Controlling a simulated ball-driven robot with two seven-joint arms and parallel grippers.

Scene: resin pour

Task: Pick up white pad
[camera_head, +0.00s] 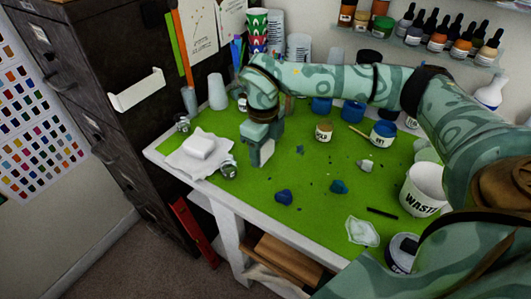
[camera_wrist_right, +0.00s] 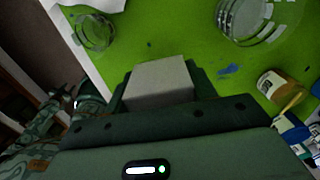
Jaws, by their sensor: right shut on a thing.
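My right gripper (camera_head: 262,158) is shut on a white pad, a pale block whose face (camera_head: 267,151) shows between the fingers. In the right wrist view the white pad (camera_wrist_right: 160,82) sits between the two green fingers of the right gripper (camera_wrist_right: 160,78). The gripper points down over the green mat; I cannot tell whether the pad touches the mat. Another white block (camera_head: 199,146) lies on a crumpled white sheet (camera_head: 182,164) at the table's left corner, left of the gripper.
Small glass jars (camera_head: 229,171) stand near the left edge. Paint jars (camera_head: 323,131), a WASTE bucket (camera_head: 423,187) and blue lumps (camera_head: 284,197) are on the green mat (camera_head: 315,177). A dark cabinet (camera_head: 110,100) stands left. The mat's front middle has free room.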

